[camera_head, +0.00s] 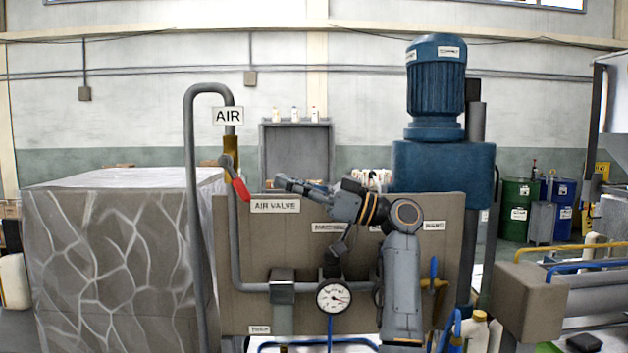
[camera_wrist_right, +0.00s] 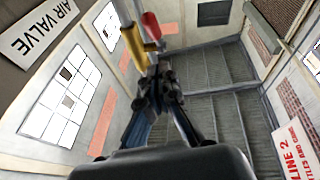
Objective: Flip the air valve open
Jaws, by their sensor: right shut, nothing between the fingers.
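The air valve has a yellow body (camera_head: 231,148) on a grey vertical pipe under the AIR sign. Its red-tipped handle (camera_head: 241,188) slants down and to the right, its tip just above the AIR VALVE label (camera_head: 275,205). My right gripper (camera_head: 279,183) is shut and empty, pointing left, a short way right of the handle in the head view. In the right wrist view the closed fingertips (camera_wrist_right: 158,72) appear just below the yellow part (camera_wrist_right: 134,46) and the red handle grip (camera_wrist_right: 151,25). I cannot tell whether they touch. My left gripper is not in view.
A brown panel (camera_head: 245,255) with a pressure gauge (camera_head: 333,297) stands behind my right arm. A blue motor (camera_head: 436,85) rises at the right. A wrapped block (camera_head: 110,265) stands left of the pipe (camera_head: 190,180).

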